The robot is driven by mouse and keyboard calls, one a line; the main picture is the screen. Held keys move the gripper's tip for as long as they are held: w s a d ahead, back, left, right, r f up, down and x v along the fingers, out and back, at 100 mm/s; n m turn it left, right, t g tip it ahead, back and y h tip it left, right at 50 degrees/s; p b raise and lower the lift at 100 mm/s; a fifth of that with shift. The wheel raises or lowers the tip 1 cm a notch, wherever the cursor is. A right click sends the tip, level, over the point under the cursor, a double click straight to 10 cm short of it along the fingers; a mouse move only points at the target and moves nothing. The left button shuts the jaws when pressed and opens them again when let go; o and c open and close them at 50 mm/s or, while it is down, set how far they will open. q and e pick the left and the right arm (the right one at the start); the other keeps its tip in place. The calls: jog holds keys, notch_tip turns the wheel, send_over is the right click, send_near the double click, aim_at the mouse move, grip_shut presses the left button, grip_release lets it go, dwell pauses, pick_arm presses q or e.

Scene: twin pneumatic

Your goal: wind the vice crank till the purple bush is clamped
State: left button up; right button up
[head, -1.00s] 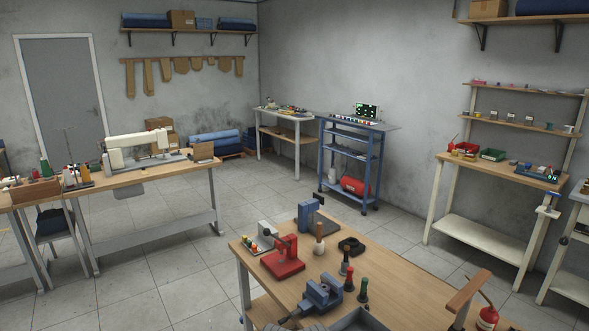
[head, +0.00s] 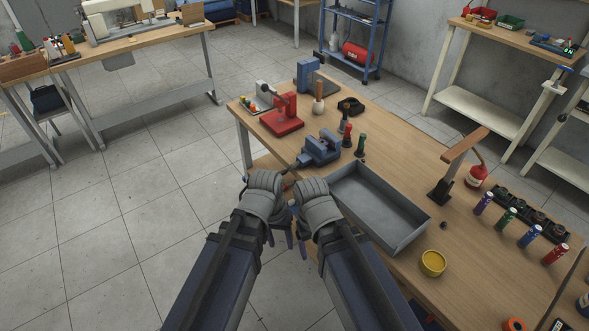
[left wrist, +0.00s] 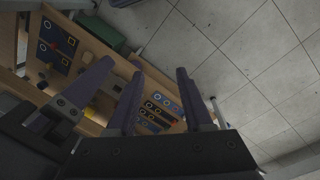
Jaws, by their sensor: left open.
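The blue vice (head: 321,148) stands on the wooden bench near its front left edge. A thin dark part (head: 296,165) sticks out at its left end; I cannot make out the crank clearly. I cannot pick out a purple bush at the vice. My left gripper (head: 280,236) hangs beyond the bench's near edge, well apart from the vice. It is open and empty in the left wrist view (left wrist: 160,75). My right gripper (head: 303,248) is close beside it, mostly hidden by my arm, and its opening is unclear.
A grey tray (head: 415,237) lies right of the vice. A wooden arm on a dark stand (head: 440,190), a yellow tin (head: 433,262) and coloured cylinders (head: 507,218) are farther right. Open floor lies left of the bench.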

pick_arm(q)
jog(key=w+d+f+n+h+b, duration=0.3)
jog(key=w+f+h+b, duration=0.1)
jog(key=w+f+b, duration=0.15)
jog(key=n+t+h+b, duration=0.9)
jog(key=n+t+b, duration=0.3)
jog(key=b, duration=0.7)
send_near(280, 174)
jog(key=w+d+n+g, duration=0.1)
jog(key=w, duration=0.2)
jog(key=shift+s+f+x, duration=0.1)
jog(key=shift+x, duration=1.85)
jog(key=shift+s+f+x, duration=0.1)
jog(key=shift+s+x, duration=0.05)
jog(key=shift+x, duration=1.85)
pick_arm(e)
notch_tip(280, 174, down, 27)
pick_arm(q)
jog(key=shift+d, duration=0.15)
pick_arm(e)
jog(key=shift+d+r, duration=0.1)
pick_arm(q)
grip_shut()
